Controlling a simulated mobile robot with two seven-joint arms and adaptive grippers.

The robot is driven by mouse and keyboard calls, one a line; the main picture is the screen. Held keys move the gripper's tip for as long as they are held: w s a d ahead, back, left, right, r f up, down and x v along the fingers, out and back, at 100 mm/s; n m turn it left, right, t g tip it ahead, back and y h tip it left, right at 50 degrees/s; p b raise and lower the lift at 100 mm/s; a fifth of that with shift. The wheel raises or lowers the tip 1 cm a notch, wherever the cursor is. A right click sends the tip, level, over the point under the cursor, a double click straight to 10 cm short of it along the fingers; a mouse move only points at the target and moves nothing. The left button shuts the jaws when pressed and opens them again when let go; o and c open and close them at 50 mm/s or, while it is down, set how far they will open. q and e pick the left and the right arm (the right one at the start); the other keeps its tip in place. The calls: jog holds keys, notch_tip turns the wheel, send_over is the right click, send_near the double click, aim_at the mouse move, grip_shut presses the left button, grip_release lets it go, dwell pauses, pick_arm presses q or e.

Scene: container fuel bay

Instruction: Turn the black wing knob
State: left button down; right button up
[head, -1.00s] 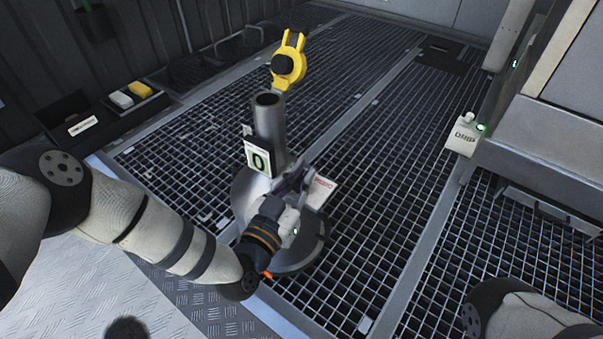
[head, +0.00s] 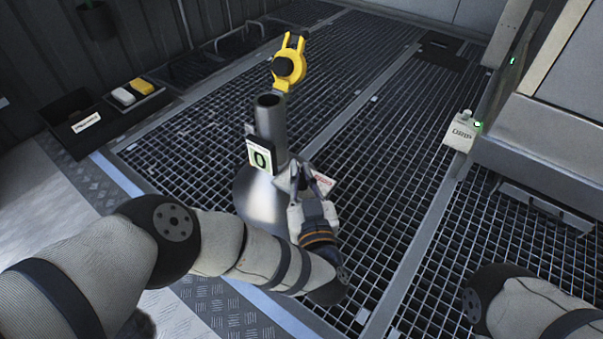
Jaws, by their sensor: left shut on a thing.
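A grey metal post (head: 271,125) stands upright on a round metal base (head: 256,192) on the floor grating. A white and green card reading 0 (head: 261,158) is on its side. My left gripper (head: 305,176) is at the right side of the post's lower part, its fingers pointing away from me. It is shut on what looks like the black wing knob, which is mostly hidden by the fingers. A white tag with red lettering (head: 324,181) shows just beyond the fingers. My right arm shows at the lower right, but its gripper is outside the view.
A dark box (head: 80,122) and a tray with a white and a yellow block (head: 133,95) stand at the left. A white box with a green light (head: 462,131) is at the right. The grating between is mostly clear.

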aim_at(304, 182)
pick_arm(q)
jog(key=shift+s+f+y, duration=0.1)
jog(key=shift+f+y, duration=0.15)
jog(key=shift+y, duration=0.05)
jog(key=c, duration=1.7)
grip_release()
jog(key=v, duration=0.7)
jog(key=shift+s+d+r, duration=0.1)
jog(key=shift+s+r, duration=0.15)
